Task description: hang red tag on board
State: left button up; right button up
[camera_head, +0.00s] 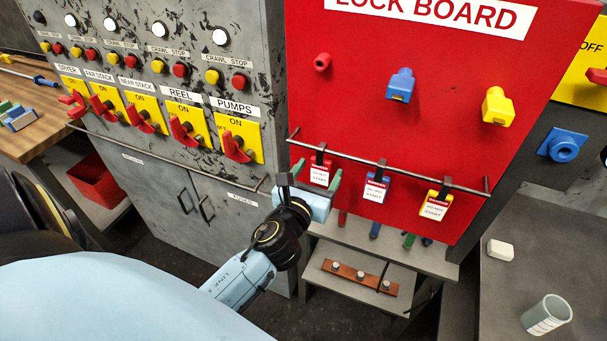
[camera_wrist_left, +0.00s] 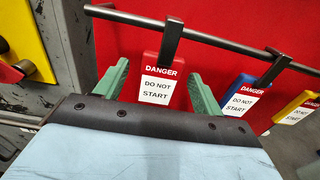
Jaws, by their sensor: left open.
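The red lock board (camera_head: 430,110) stands upright at the right of the head view, with a dark rail across its lower part. The red tag (camera_head: 320,172) hangs from the rail at its left end by a dark hook. It also shows in the left wrist view (camera_wrist_left: 158,85), with the words DANGER DO NOT START. My left gripper (camera_head: 318,180) is open in front of the board. In the left wrist view its green fingers (camera_wrist_left: 156,90) stand on either side of the red tag, with gaps visible. My right gripper is not in view.
A blue tag (camera_head: 376,188) and a yellow tag (camera_head: 436,205) hang further right on the rail (camera_head: 400,166). Red, blue and yellow pegs (camera_head: 400,85) stick out above. The grey switch cabinet (camera_head: 200,150) stands left of the board. A cup (camera_head: 546,315) stands at lower right.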

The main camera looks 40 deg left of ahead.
pick_arm(q)
jog(key=b+v, duration=0.2)
jog(key=v, duration=0.9)
jog(key=shift+s+d, duration=0.1)
jog(key=shift+s, duration=0.05)
jog(key=s+d+f+n+g+h+b, duration=0.1)
jog(key=s+f+n+g, duration=0.3)
jog(key=f, duration=0.9)
jog(key=s+d+f+n+g+h, duration=0.15)
jog(key=f+n, duration=0.45)
jog(key=f, duration=0.6)
jog(key=s+d+f+n+g+h+b, duration=0.1)
jog(key=s+f+n+g, duration=0.3)
jog(key=f, duration=0.9)
jog(key=s+a+f+n+g, duration=0.1)
jog(key=s+f+n+g, duration=0.2)
jog(key=s+f+n, duration=0.5)
jog(key=s+a+f+n+g+b, duration=0.1)
jog(key=s+f+n+g, duration=0.3)
jog(key=s+f+n, duration=0.5)
jog(key=s, duration=0.4)
jog(key=shift+s+a+f, duration=0.15)
jog(key=shift+s+a, duration=0.05)
jog(key=shift+s, duration=0.2)
jog(key=shift+h, duration=0.25)
